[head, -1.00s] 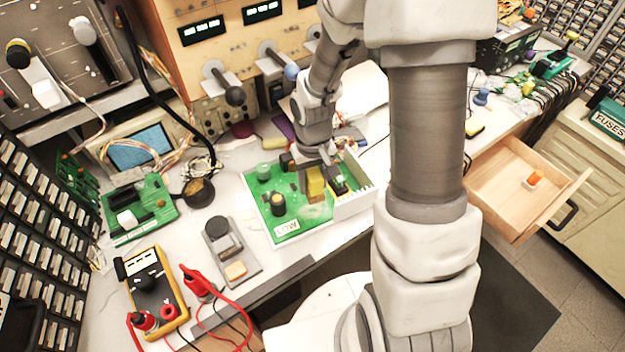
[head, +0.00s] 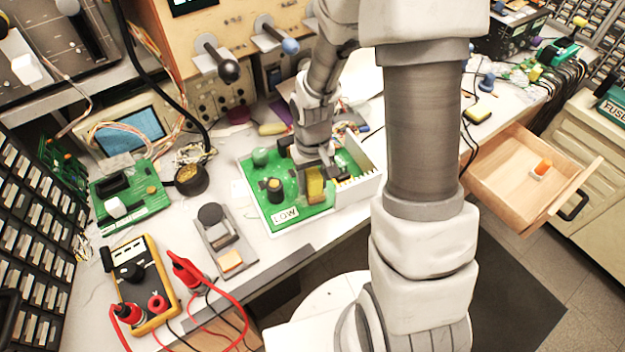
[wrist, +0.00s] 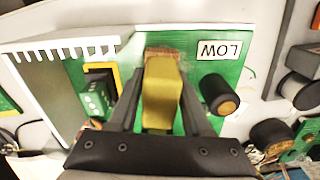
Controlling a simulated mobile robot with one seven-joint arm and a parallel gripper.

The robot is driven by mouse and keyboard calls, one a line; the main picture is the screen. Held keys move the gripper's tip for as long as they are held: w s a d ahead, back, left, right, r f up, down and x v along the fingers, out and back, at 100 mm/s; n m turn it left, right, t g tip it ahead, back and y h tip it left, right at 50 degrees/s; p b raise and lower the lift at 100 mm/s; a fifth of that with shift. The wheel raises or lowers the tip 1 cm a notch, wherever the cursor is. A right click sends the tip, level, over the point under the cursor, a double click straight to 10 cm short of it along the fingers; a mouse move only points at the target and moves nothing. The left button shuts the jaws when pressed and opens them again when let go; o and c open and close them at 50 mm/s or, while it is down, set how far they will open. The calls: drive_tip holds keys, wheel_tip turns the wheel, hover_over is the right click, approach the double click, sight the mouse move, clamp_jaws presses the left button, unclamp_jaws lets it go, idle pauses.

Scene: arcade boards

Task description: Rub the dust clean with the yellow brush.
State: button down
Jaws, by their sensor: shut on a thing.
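My gripper (wrist: 160,108) is shut on the yellow brush (wrist: 161,90), which also shows in the head view (head: 315,184). The brush's brown bristles (wrist: 163,52) point down at the green board (head: 255,190) marked LOW, close to its front edge. They look to be touching the board, but the contact is hard to see. A faint pale smear (wrist: 132,50) lies next to the bristles in the wrist view; I cannot tell how much dust is there.
A yellow multimeter (head: 145,285) with red leads and a soldering stand (head: 222,235) are at the front left. An open drawer (head: 520,185) juts out at right.

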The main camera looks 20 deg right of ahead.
drive_tip(key=shift+f+b, duration=0.55)
drive_tip(key=shift+r, duration=0.1)
drive_tip(key=shift+w+a+r, duration=0.1)
drive_tip(key=shift+w, duration=0.55)
drive_tip(key=shift+s, duration=0.15)
drive_tip(key=shift+s+d, duration=0.2)
drive_tip(key=shift+s, duration=0.9)
drive_tip(key=shift+w+a, duration=0.2)
drive_tip(key=shift+w, duration=1)
